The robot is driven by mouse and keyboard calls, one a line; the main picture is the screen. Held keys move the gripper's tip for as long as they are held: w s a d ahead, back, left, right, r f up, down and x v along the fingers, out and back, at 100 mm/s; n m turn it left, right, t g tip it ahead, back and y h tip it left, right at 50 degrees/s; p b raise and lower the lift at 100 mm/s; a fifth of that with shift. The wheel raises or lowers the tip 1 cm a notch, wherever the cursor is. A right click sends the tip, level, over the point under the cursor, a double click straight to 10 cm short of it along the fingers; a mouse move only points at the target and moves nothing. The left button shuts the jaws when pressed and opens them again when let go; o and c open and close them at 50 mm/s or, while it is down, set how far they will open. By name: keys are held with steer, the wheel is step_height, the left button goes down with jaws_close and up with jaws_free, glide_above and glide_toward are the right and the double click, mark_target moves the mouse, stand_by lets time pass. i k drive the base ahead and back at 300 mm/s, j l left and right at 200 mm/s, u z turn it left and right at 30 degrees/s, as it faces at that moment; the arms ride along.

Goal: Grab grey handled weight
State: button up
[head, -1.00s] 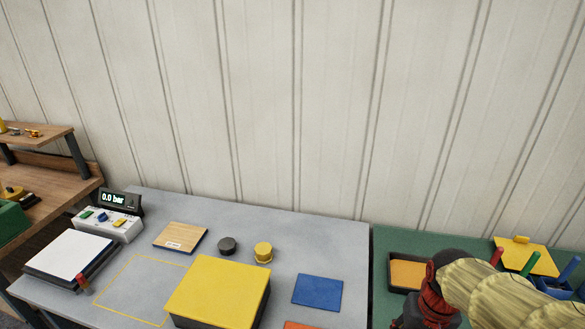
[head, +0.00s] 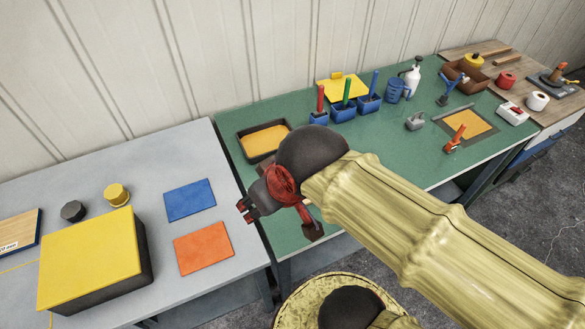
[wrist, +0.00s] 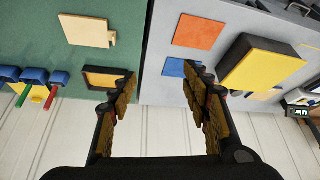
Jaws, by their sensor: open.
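The grey handled weight (head: 415,121) appears to be the small grey block with a handle on the green bench, right of centre in the head view. It stands in front of the white bottle and left of the yellow mat in a dark frame. I do not see it in the wrist view. My gripper (head: 248,211) is well to the left of it, above the place where the grey and green tables meet. In the wrist view my gripper (wrist: 165,82) is open, with nothing between its fingers.
Blue bins (head: 343,113) with coloured handles stand at the back of the green bench (head: 385,150). A dark tray (head: 263,140) is beyond my gripper. A yellow-topped box (head: 88,262) is on the grey table. My arm hides part of the green bench.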

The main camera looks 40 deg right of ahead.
mark_target(416, 122)
steer(key=z, duration=2.15)
steer(key=i+l+z, duration=0.1)
steer(key=i+z, duration=0.5)
steer(key=z, duration=0.15)
steer(key=i+z, duration=0.4)
steer(key=k+j, duration=0.05)
steer(key=k, duration=0.05)
